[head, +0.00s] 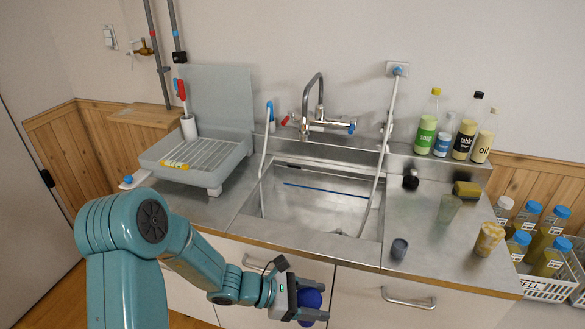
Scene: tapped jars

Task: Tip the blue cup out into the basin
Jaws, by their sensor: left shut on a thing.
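The blue cup (310,299) is in my left gripper (305,301) in the head view, in front of the cabinet doors and below the counter's front edge. The gripper is shut on it and its fingers hide part of it. I cannot tell whether anything is in the cup. The steel basin (310,203) is sunk in the counter behind and above the gripper in the picture. A blue rod lies across it and a pale hose hangs into it. My right gripper is not in view.
A tap (320,110) stands behind the basin. A grey drying rack (195,160) is on the left. A dark grey cup (399,249), a translucent cup (449,208) and a yellow patterned cup (488,239) stand right of the basin. Several bottles (427,125) line the back ledge. A bottle crate (545,288) is far right.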

